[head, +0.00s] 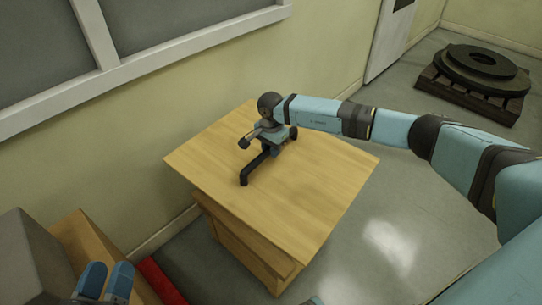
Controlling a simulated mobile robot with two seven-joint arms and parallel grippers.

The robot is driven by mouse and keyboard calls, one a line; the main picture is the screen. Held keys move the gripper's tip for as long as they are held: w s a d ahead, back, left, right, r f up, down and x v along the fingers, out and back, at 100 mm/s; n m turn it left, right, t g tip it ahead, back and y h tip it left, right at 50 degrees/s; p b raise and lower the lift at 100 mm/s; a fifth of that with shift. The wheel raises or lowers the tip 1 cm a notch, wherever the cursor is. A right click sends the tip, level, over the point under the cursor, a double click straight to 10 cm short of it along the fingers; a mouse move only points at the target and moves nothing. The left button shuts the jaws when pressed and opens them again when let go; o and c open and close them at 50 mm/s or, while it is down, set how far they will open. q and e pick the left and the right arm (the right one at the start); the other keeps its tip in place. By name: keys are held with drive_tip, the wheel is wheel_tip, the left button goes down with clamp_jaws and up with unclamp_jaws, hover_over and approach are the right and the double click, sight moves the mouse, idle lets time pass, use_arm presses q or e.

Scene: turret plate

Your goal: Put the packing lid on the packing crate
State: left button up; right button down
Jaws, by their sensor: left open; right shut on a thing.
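The packing lid (310,200) is a broad pale wooden board with a black bar handle (252,167) on top. It lies over the wooden packing crate (238,246) in the middle of the head view and overhangs it. Whether it touches the crate's rim all round cannot be told. My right gripper (272,148) reaches in from the right and is shut on the lid's handle; the wrist partly hides the grip. My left gripper (105,283) is at the bottom left, open and apart from the lid and crate. The crate's inside is hidden by the lid.
A grey block (30,262) and a brown wooden piece (85,240) stand at the lower left, close to my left gripper, with a red object (160,282) beside them. A wall runs behind the crate. Dark discs on a pallet (478,75) stand far right. Floor right of the crate is clear.

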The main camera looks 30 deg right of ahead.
drive_tip(key=shift+w+r, duration=0.1)
drive_tip(key=shift+r, duration=0.6)
use_arm(q)
wheel_tip(320, 180, up, 3)
drive_tip(key=shift+s+r+t+p, duration=0.15)
drive_tip(key=shift+t+p, duration=0.55)
drive_tip(key=shift+p, duration=0.3)
use_arm(e)
drive_tip(key=s+a+r+n, duration=0.2)
drive_tip(key=s+r+n, duration=0.1)
drive_tip(key=r, duration=0.6)
drive_tip(key=s+a+r+n, duration=0.3)
drive_tip(key=s+r, duration=0.1)
drive_tip(key=r, duration=0.6)
drive_tip(key=s+a+r+n, duration=0.2)
drive_tip(key=s+r+n, duration=0.1)
drive_tip(key=r, duration=0.6)
drive_tip(key=shift+s+a+r+n, duration=0.25)
drive_tip(key=shift+a+r+n, duration=0.1)
drive_tip(key=shift+n, duration=0.15)
